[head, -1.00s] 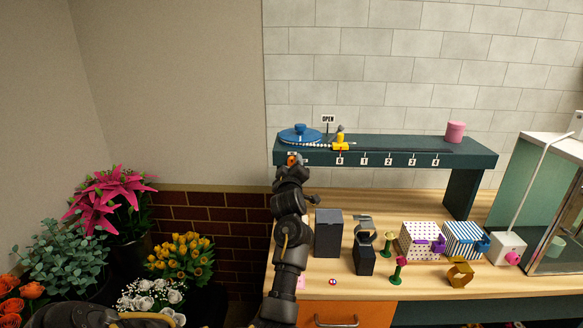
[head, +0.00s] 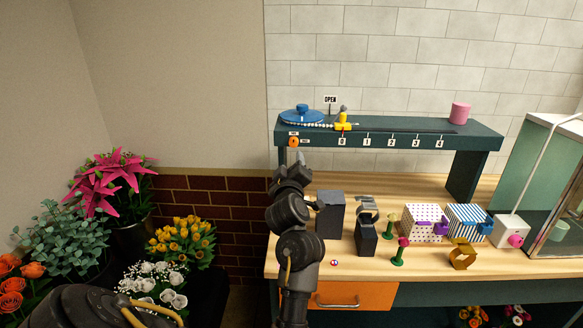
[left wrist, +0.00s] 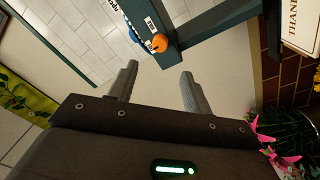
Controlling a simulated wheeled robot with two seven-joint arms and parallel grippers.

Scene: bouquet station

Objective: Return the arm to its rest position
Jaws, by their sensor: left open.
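My left arm rises at the left end of the wooden counter in the head view. My left gripper (head: 297,158) is at its top, just below the left end of the dark teal shelf (head: 460,141). In the left wrist view my left gripper (left wrist: 157,88) has its two fingers apart with nothing between them. The orange knob (left wrist: 159,43) shows past the fingertips, apart from them. It also shows on the shelf's front in the head view (head: 294,142). My right gripper is not in view.
A dark grey box (head: 330,214) stands just right of my arm. A dotted box (head: 424,222) and a striped box (head: 466,223) stand farther right. Flower buckets with pink flowers (head: 118,185) and yellow flowers (head: 180,240) are at left. The wall space above them is clear.

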